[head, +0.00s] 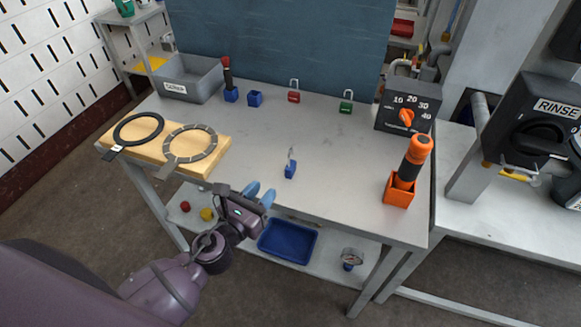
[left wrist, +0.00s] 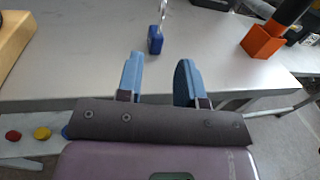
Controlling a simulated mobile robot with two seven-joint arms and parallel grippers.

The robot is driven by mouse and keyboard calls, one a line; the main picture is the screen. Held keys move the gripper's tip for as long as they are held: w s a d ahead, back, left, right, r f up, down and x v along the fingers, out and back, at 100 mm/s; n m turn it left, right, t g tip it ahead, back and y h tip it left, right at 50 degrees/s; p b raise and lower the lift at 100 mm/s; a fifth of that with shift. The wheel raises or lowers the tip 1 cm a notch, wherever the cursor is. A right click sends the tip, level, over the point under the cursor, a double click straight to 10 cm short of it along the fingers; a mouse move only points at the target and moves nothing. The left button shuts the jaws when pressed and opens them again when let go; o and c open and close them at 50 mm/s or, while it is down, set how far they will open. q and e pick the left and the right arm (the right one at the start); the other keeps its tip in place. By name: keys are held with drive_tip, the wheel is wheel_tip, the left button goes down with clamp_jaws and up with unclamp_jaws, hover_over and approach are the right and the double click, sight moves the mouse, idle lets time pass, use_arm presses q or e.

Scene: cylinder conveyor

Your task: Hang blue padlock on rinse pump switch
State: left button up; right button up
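The blue padlock (head: 290,170) stands on the grey table near its front middle, its metal shackle pointing up. It also shows in the left wrist view (left wrist: 155,42), ahead of my fingers. My left gripper (head: 261,194) is open and empty, in front of the padlock near the table's front edge. In the left wrist view its two blue fingertips (left wrist: 158,75) are spread apart, and the padlock is beyond them, untouched. The rinse pump switch (head: 545,135) is a black box labelled RINSE with a dark knob, at the far right. My right gripper is not in view.
A red padlock (head: 294,96) and a green padlock (head: 346,106) stand at the back of the table. An orange holder (head: 399,192) with a black and orange tool stands at the right, by a dial box (head: 406,108). A wooden board (head: 150,150) with rings lies at the left.

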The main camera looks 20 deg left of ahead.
sight(288, 164)
use_arm(q)
drive_tip(key=x, duration=0.4)
drive_tip(key=shift+w+d+p, duration=0.1)
drive_tip(key=shift+w+p, duration=0.2)
drive_tip(key=shift+f+x, duration=0.2)
drive_tip(key=shift+x, duration=2.95)
drive_tip(key=shift+d, duration=0.1)
clamp_jaws()
